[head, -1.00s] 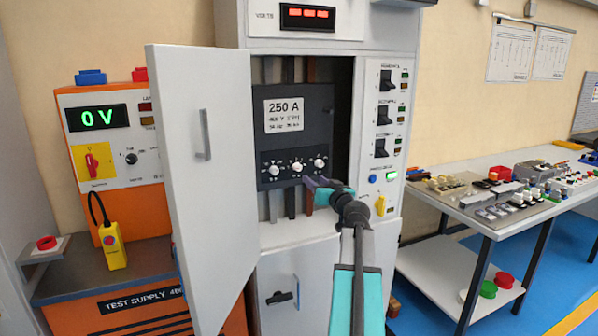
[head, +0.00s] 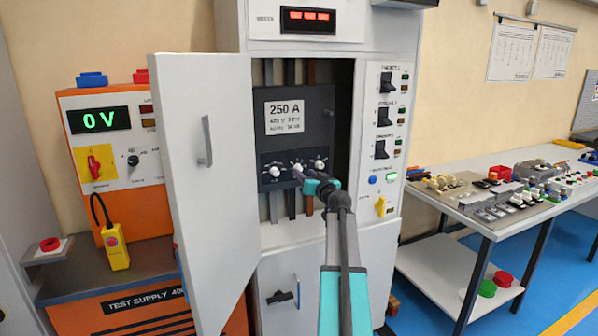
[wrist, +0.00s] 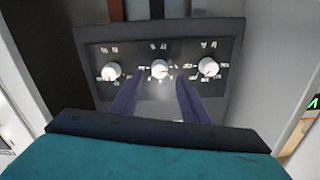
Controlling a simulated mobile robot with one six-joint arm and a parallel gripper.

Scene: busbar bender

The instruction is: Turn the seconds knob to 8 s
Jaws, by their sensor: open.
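A dark breaker panel (head: 300,128) marked 250 A stands inside the open cabinet. Its lower strip carries three white knobs: left (wrist: 110,71), middle (wrist: 159,69) and right (wrist: 207,67). The labels are too small to read, so I cannot tell which one is the seconds knob or what it reads. My gripper (wrist: 157,82) is open and empty. In the wrist view its two dark fingers point at the strip, one on each side of and just below the middle knob. Contact cannot be told. In the head view my gripper (head: 302,179) partly covers the strip's lower right.
The cabinet door (head: 205,180) stands open at the left. An orange test supply (head: 110,140) reads 0 V. A cluttered workbench (head: 440,207) stands at the right.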

